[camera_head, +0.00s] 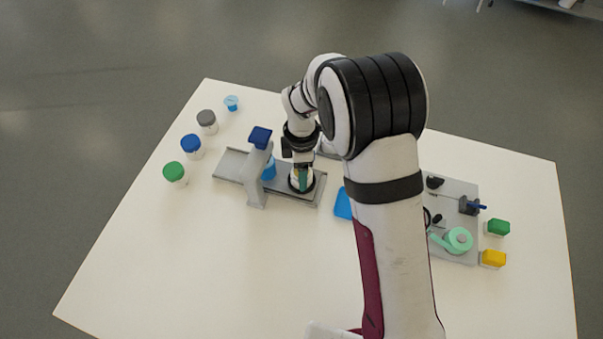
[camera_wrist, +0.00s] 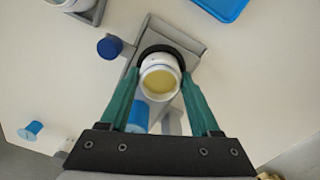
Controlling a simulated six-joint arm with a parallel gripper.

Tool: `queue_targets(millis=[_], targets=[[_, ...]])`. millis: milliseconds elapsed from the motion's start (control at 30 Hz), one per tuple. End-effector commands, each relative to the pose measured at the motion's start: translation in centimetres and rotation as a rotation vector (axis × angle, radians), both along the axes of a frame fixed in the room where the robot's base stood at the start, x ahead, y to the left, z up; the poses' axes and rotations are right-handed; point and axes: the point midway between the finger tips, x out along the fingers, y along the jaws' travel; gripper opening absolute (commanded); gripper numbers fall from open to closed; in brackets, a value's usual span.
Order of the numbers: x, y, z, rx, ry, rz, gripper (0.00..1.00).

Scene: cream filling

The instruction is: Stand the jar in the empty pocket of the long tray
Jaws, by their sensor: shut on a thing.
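My gripper (camera_head: 302,182) points down at the right end of the long grey tray (camera_head: 231,164). Its green fingers are shut on a white open jar (camera_wrist: 160,78) with pale yellow cream in it. The jar is upright between the fingertips, which also show in the wrist view (camera_wrist: 162,86). A black ring pocket (camera_head: 316,188) on the tray curves around the jar's far side in the wrist view. I cannot tell whether the jar's base touches the pocket floor. A blue cylinder (camera_head: 269,169) is on the tray, left of my gripper.
A grey stand with a blue top (camera_head: 260,137) straddles the tray close by on the left. Several lidded jars, such as a green one (camera_head: 174,172), stand further left. A blue tray (camera_head: 343,204) lies right, partly behind my arm. The front left table is clear.

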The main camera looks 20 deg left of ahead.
Motion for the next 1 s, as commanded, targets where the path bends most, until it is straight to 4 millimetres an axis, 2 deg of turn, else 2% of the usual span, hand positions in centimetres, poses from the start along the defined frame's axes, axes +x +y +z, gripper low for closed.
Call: queue_targets(millis=[167,367,800,933,1000], targets=[[0.0,0.0,0.7,0.000,-0.001,0.000,0.00],[0.1,0.1,4.1,0.002,-0.004,-0.001,0.00],[0.2,-9.9,10.0,0.000,-0.001,-0.005,0.00],[0.5,-11.6,10.8,-0.001,0.000,-0.003,0.00],[1.5,-12.7,10.8,-0.001,0.000,-0.005,0.00]])
